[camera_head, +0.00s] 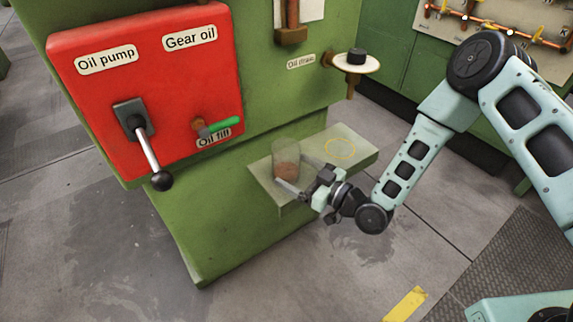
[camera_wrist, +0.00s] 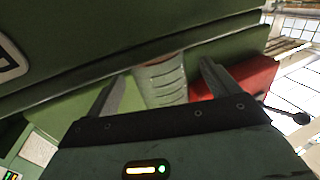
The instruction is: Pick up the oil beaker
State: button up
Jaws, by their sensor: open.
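The oil beaker (camera_head: 286,160) is a clear cylinder with reddish-brown oil in its lower part. It stands upright on the left part of a green shelf (camera_head: 357,148) on the machine's front. It also shows in the wrist view (camera_wrist: 162,82), with ridge-like marks on its side. My gripper (camera_head: 296,174) is at the shelf, close to the beaker, with its fingers apart. In the wrist view the beaker lies between the two open fingers (camera_wrist: 161,88). I cannot tell whether either finger touches it.
A red panel (camera_head: 150,75) with a black-knobbed lever (camera_head: 150,155) and a green-handled oil fill valve (camera_head: 217,125) is on the left. The oil drain (camera_head: 357,62) juts out above the shelf's right part, which bears a yellow circle (camera_head: 340,149). The floor in front is clear.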

jog(key=shift+x, duration=2.8)
jog(key=shift+w, duration=0.1)
jog(key=shift+c, duration=0.3)
jog(key=c, duration=1.1)
